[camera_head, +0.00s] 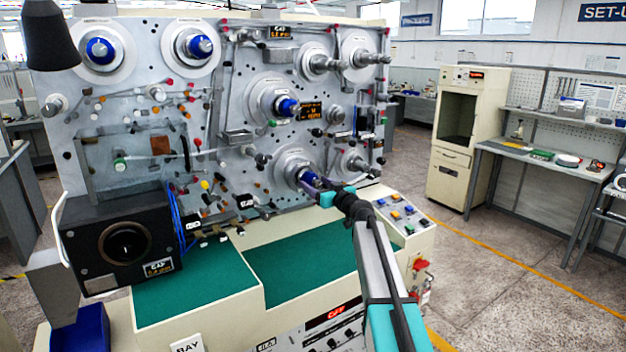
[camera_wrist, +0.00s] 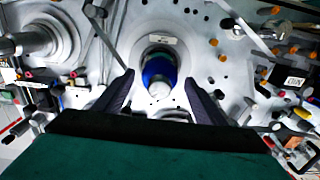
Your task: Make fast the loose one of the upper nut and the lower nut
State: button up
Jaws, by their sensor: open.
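A blue nut, by its place the lower nut (camera_head: 307,174), sits on a spindle with a pale round flange at the bottom middle of the machine panel. My gripper (camera_head: 318,186) is at this nut, open. In the wrist view, the blue nut (camera_wrist: 158,70) with a silver shaft end stands between the two dark fingers of my gripper (camera_wrist: 159,78), with gaps on both sides. Another blue nut, by its place the upper nut (camera_head: 288,106), sits on the spindle above. I cannot tell from the frames which nut is loose.
Two more blue-centred spindles (camera_head: 99,49) (camera_head: 201,45) sit at the panel's top left. Bare metal spindles (camera_head: 360,59) and guide rods crowd the panel's right side. A green bench top (camera_head: 190,285) lies below, with a button console (camera_head: 402,215) at right.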

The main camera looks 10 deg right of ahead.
jog(key=shift+p+x, duration=0.5)
jog(key=shift+x, duration=0.9)
jog(key=shift+d, duration=0.1)
jog(key=c, duration=1.1)
jog(key=shift+o, duration=0.2)
